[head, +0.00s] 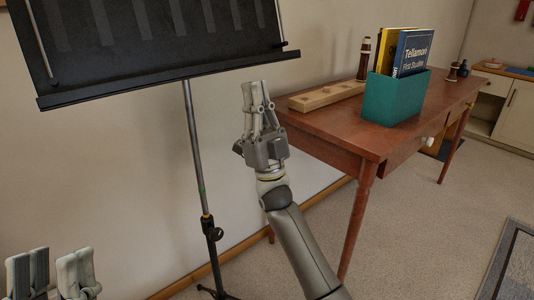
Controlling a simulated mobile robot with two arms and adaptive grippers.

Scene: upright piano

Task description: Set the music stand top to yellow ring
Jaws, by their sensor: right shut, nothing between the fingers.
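The music stand has a black tilted top (160,45) at the upper left with a ledge along its lower edge. Its thin grey pole (192,130) runs down to a black clamp with a knob (214,233). A small green ring (202,190) shows on the pole, and a small yellowish ring (206,215) sits just above the clamp. My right gripper (256,90) is shut and empty, pointing up, right of the pole and below the top's right end, apart from both. My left gripper (53,262) is at the bottom left corner, its fingers slightly apart and empty, its base cut off.
A brown wooden table (335,130) stands at the right, close to my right gripper. It holds a teal box (397,98) with books, a wooden block (327,96) and dark wooden pieces. A cabinet (510,110) is at the far right. Carpet between is clear.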

